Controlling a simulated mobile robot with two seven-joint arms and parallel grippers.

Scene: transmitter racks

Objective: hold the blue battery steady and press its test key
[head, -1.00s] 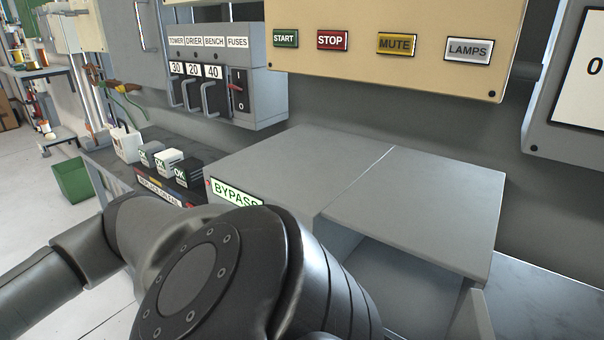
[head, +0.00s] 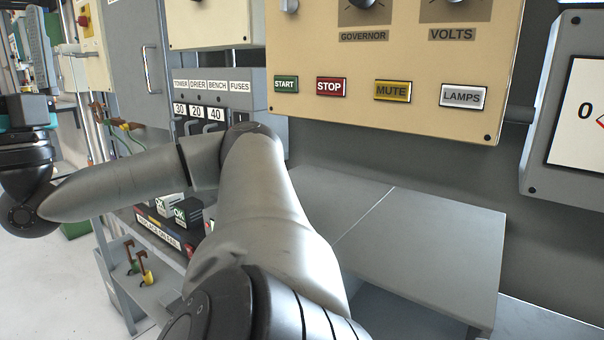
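I see no battery that I can tell for sure as blue. Battery-like blocks marked OK, one white (head: 170,207) and one dark (head: 188,213), stand on the low shelf behind my arm, partly hidden by it. My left arm crosses the middle of the head view, and its wrist bends up at the left edge. My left gripper (head: 26,108) is there, dark with teal patches, cut by the frame edge. Its fingers are not clear, and I cannot tell whether it holds anything. It is well left of the blocks. My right gripper is out of view. No test key can be made out.
A grey bench-like box (head: 430,240) fills the lower right. Above it hangs a cream panel (head: 400,120) with START, STOP, MUTE and LAMPS buttons. A grey switch box (head: 270,105) is behind my arm.

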